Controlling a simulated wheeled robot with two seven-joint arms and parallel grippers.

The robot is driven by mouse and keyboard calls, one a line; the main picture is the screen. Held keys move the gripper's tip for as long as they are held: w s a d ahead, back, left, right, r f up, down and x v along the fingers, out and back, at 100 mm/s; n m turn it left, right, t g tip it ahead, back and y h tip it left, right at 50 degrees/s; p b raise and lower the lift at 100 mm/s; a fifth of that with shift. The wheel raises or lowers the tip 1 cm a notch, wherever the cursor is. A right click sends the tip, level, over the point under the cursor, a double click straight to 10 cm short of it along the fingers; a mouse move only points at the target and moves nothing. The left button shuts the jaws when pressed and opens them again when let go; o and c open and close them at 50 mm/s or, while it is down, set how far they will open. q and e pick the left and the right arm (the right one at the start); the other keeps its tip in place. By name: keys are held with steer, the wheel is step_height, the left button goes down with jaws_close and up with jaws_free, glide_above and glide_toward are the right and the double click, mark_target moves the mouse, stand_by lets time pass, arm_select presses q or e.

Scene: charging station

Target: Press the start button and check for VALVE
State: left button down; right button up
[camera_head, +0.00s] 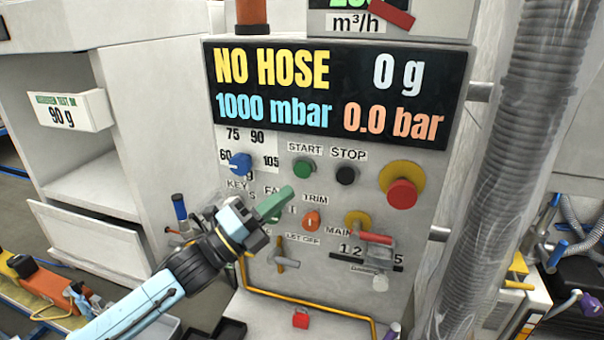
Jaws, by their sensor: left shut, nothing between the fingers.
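The green start button (303,168) sits on the grey control panel (330,270) under the label START. The panel's display (340,93) reads NO HOSE, 0 g, 1000 mbar and 0.0 bar; the word VALVE does not show on it. My right gripper is not in view.
Beside the start button are a black stop button (346,175) and a red emergency button (402,193) on yellow. A blue knob (240,164), an orange knob (312,220) and a red-handled valve (375,238) are nearby.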

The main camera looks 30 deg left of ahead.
mark_target(308, 167)
arm_select(q)
steer(key=shift+w+a+b, duration=0.25)
steer(key=shift+w+b, duration=0.05)
steer(key=shift+w, duration=0.65)
steer(key=shift+w+a+b, duration=0.2)
steer(key=shift+w+b, duration=0.05)
steer(key=shift+w, duration=0.75)
steer(key=shift+w+a+b, duration=0.25)
steer(key=shift+w+b, duration=0.05)
steer(key=shift+w, duration=0.65)
steer(key=shift+w, duration=0.1)
steer(key=shift+w+a, duration=0.1)
steer(key=shift+w, duration=0.25)
steer(key=shift+w+a, duration=0.1)
steer(key=shift+w, duration=0.3)
stand_by(0.3)
steer(key=shift+s, duration=0.1)
steer(key=shift+s+d, duration=0.2)
steer(key=shift+s, duration=0.55)
steer(key=shift+s, duration=0.1)
